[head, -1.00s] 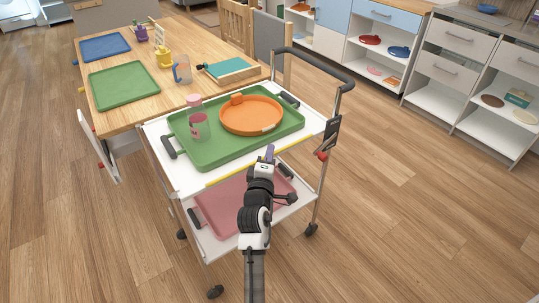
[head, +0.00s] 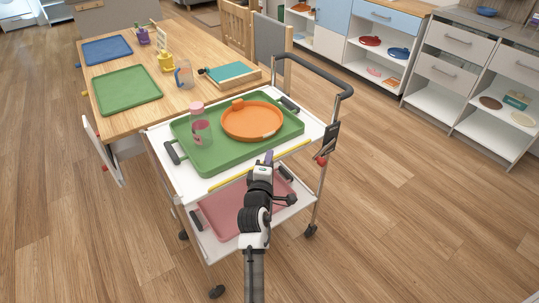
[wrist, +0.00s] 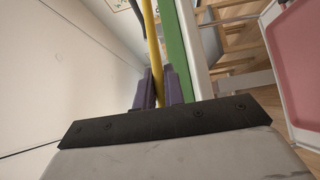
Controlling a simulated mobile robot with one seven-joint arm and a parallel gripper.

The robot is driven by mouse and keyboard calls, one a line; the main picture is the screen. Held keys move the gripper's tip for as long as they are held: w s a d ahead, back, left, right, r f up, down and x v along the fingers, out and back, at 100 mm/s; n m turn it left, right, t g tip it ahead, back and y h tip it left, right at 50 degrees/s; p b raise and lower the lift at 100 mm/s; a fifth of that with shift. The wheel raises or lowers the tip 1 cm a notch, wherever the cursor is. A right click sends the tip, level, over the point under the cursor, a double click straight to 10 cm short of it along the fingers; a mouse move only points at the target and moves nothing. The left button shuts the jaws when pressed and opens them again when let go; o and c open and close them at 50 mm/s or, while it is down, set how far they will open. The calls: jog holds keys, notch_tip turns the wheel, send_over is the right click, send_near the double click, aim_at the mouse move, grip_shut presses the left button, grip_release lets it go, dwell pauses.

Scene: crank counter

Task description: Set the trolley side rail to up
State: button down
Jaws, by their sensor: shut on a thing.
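The trolley side rail is a thin yellow bar (head: 232,179) along the near edge of the white trolley's top shelf (head: 160,138). It runs level with that edge, low beside the green tray. My gripper (head: 268,158) reaches it from the front, near its middle. In the wrist view the purple fingers (wrist: 158,88) lie on both sides of the yellow bar (wrist: 152,35) and are shut on it. The part of the rail between and behind the fingers is hidden.
A pink tray (head: 225,215) lies on the lower shelf. A wooden table (head: 170,95) adjoins the trolley at the back left. Floor is free at right.

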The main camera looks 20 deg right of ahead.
jog(key=p, duration=0.1)
jog(key=r+p, duration=0.1)
jog(key=p, duration=0.1)
jog(key=shift+w+r+n+g, duration=0.25)
jog(key=shift+n+g, duration=0.15)
jog(key=shift+w+a+f+n+g+y+p, duration=0.2)
jog(key=shift+w+n+g+p, duration=0.3)
jog(key=shift+p, duration=0.85)
jog(key=shift+w+f+n+g+y+p, duration=0.1)
jog(key=shift+w+n+g+y+p, duration=0.2)
jog(key=shift+n+g+p, duration=0.7)
jog(key=shift+w+a+f+n+g+y+p, duration=0.15)
jog(key=shift+w+g+p, duration=0.25)
jog(key=shift+p, duration=1.25)
jog(key=c, duration=1.5)
grip_release()
jog(key=shift+a, duration=0.1)
